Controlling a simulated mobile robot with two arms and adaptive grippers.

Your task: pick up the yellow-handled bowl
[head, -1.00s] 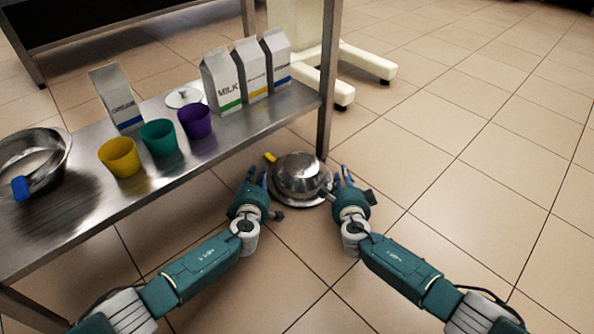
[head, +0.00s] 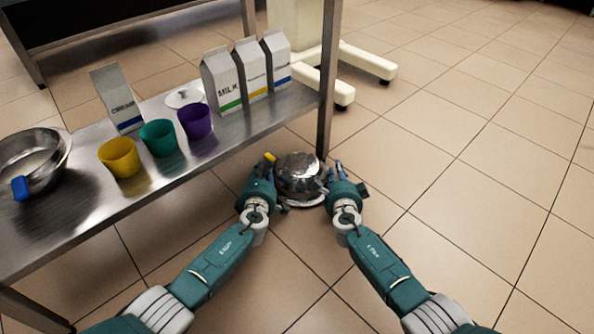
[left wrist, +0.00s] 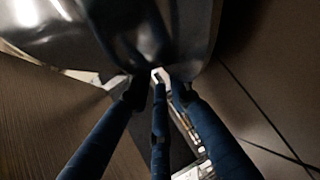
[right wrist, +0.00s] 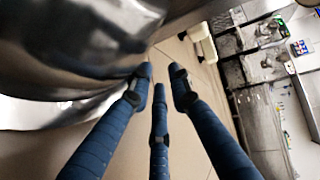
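The yellow-handled bowl (head: 297,170) is shiny metal and sits on the floor by the table leg; its yellow handle (head: 270,158) points to the back left. A round metal rim shows beneath it. My left gripper (head: 262,170) is at the bowl's left side and my right gripper (head: 337,172) at its right side. Both have their fingers apart, with nothing seen between them. The bowl's metal wall fills the top of the left wrist view (left wrist: 110,25) and the upper left of the right wrist view (right wrist: 70,45). Whether the fingers touch it is unclear.
A steel table (head: 90,215) stands at left, its leg (head: 328,90) just behind the bowl. On it are a blue-handled bowl (head: 58,165), yellow (head: 120,158), green (head: 158,138) and purple (head: 195,121) cups, a lid and several cartons (head: 222,82). Floor to the right is clear.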

